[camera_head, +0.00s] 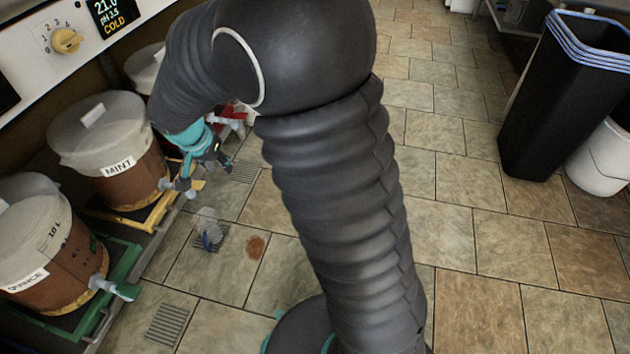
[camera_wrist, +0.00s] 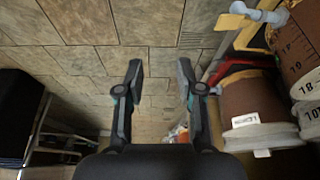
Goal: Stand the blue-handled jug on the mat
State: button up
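The clear jug (camera_head: 207,222) with a blue part low on it stands on the floor in the head view, in front of the mint bucket, over a ribbed grey floor piece. Its exact tilt is too small to tell. My gripper (camera_head: 216,158) is beyond the jug, beside the mint bucket's tap. In the wrist view my gripper (camera_wrist: 158,75) has its fingers wide apart with only floor tiles between them. The jug is not visible there.
The mint bucket (camera_head: 112,148) and quince bucket (camera_head: 45,245) stand at the left on coloured stands, taps toward the floor. A reddish-brown patch (camera_head: 256,246) lies right of the jug. The tiled floor between is mostly clear.

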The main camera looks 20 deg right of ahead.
jog(key=s+d+r+n+y, duration=0.1)
jog(key=s+d+r+n, duration=0.1)
jog(key=s+d+r, duration=0.8)
jog(key=s+d+r+n+t, duration=0.1)
jog(key=s+r+n, duration=0.1)
jog(key=s, duration=0.5)
jog(key=s+d+r+n+t+y, duration=0.1)
jog(key=s+d+r+n, duration=0.1)
jog(key=s, duration=0.6)
jog(key=shift+s+d+r+n+t, duration=0.2)
jog(key=shift+s+d+n+t, duration=0.1)
